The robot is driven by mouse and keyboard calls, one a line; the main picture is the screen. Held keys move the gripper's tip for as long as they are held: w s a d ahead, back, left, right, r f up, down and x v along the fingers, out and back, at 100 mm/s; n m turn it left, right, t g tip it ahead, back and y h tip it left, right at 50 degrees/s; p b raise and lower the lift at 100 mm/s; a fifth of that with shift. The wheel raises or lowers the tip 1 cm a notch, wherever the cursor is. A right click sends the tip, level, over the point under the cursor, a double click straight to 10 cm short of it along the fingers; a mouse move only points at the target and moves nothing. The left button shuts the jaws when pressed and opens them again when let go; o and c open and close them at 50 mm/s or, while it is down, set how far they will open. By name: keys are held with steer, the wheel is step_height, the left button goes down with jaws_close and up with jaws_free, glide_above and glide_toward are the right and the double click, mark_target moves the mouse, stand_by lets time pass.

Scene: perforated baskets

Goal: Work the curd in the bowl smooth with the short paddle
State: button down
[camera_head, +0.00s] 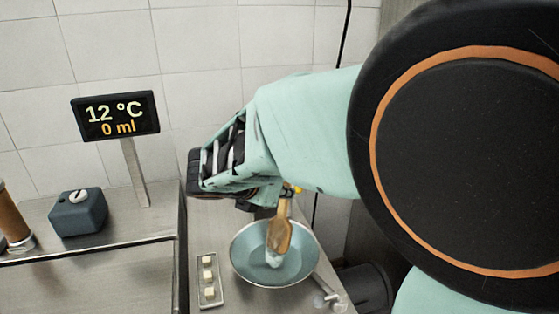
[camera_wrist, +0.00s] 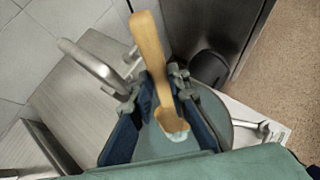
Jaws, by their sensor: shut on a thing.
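A wide blue-grey bowl (camera_head: 243,262) stands on the metal counter below my arm; part of it also shows in the wrist view (camera_wrist: 150,145). A short wooden paddle (camera_head: 279,236) is tilted over the bowl, its lower end inside. A small pale lump of curd (camera_head: 273,259) is at the paddle's lower end near the bowl's middle. My gripper (camera_wrist: 163,84) is shut on the paddle (camera_wrist: 151,45), with a finger on each side of it. In the head view my wrist hides most of the fingers.
A small tray (camera_head: 209,295) with several pale cubes lies left of the bowl. A display (camera_head: 116,116) reading 12 °C and 0 ml stands at the left on a post. A blue-grey box (camera_head: 78,212) sits on the left counter. A metal tap-like fitting (camera_head: 328,299) is right of the bowl.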

steer(key=shift+w+a+p, duration=0.35)
steer(key=shift+a, duration=0.3)
steer(key=shift+s+d, duration=0.35)
steer(key=shift+d, duration=0.35)
steer(key=shift+a, duration=0.1)
steer(key=shift+w+a+f, duration=0.15)
steer(key=shift+w+a, duration=0.2)
steer(key=shift+a, duration=0.4)
steer(key=shift+s+d, duration=0.35)
steer(key=shift+d, duration=0.25)
steer(key=shift+w+a+r+p, duration=0.25)
steer(key=shift+w+a+p, duration=0.25)
steer(key=shift+p, duration=0.1)
